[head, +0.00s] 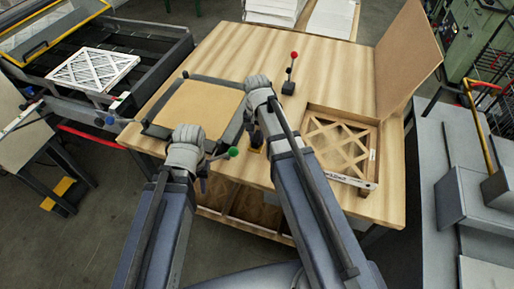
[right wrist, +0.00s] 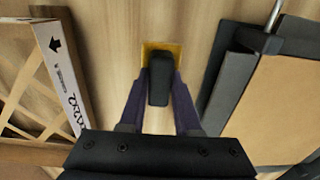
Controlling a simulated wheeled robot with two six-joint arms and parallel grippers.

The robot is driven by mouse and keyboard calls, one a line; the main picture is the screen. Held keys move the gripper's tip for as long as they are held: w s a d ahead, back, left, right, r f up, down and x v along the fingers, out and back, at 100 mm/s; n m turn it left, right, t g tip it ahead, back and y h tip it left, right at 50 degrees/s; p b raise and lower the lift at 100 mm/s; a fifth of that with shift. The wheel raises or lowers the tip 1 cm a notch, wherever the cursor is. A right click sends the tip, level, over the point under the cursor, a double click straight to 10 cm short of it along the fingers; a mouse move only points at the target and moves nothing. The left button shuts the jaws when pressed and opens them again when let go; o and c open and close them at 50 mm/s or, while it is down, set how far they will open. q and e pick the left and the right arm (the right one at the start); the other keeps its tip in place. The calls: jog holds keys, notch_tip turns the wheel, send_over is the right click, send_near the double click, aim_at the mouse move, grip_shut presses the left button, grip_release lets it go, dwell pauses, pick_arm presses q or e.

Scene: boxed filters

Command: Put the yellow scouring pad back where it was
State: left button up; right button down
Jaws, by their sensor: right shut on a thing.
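The yellow scouring pad (right wrist: 177,50) shows in the right wrist view as a yellow square under a black grip block (right wrist: 159,80). My right gripper (right wrist: 159,92) is shut on this block, with a finger on each side. In the head view a sliver of the yellow pad (head: 255,151) shows below my right gripper (head: 256,138), over the wooden table between the dark frame and the boxed filter. Whether the pad touches the table is unclear. My left gripper (head: 203,184) is at the table's front edge; its fingers are too small and hidden to judge.
The dark frame with a brown panel (head: 198,105) lies left of my right gripper. The open filter box (head: 342,147) lies right. A red-knobbed lever (head: 291,75) stands behind; a green knob (head: 233,152) is beside my left gripper. Bare table (right wrist: 110,40) surrounds the pad.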

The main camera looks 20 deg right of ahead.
aim_at(257, 143)
jog(key=shift+f+b, duration=1.95)
jog(key=shift+r, duration=0.15)
jog(key=c, duration=1.1)
grip_release()
jog(key=shift+f, duration=0.2)
jog(key=o, duration=0.5)
jog(key=shift+r, duration=0.15)
